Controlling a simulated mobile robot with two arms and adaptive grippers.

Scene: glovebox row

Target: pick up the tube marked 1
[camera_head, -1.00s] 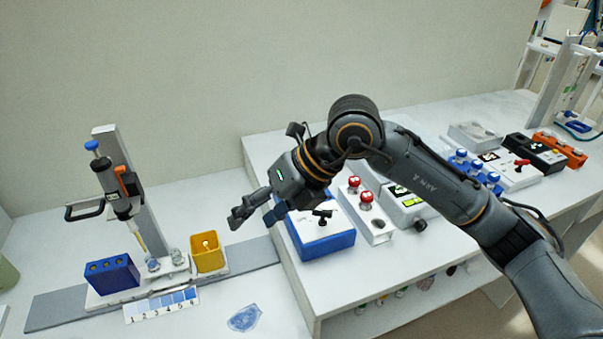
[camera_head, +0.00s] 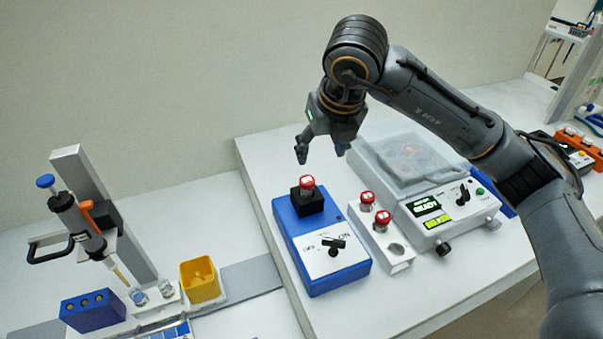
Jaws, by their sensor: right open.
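Three red-capped tubes show, each with a white mark on the cap too small to read, so I cannot tell which is marked 1. One red-capped tube (camera_head: 307,186) stands in the black holder of a blue device (camera_head: 330,264). Two more, a rear tube (camera_head: 367,199) and a front tube (camera_head: 382,220), stand in a white rack (camera_head: 398,263) to its right, beside an empty hole. My right gripper (camera_head: 321,154) is open and empty, pointing down above the tube on the blue device, apart from it. My left gripper is out of view.
A white machine with a clear lid (camera_head: 408,165) and a lit READY display stands right of the rack. At left are a pipette on a stand (camera_head: 80,228), a blue block (camera_head: 92,311) and a yellow bin (camera_head: 199,280). The bench's left edge drops to a lower surface.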

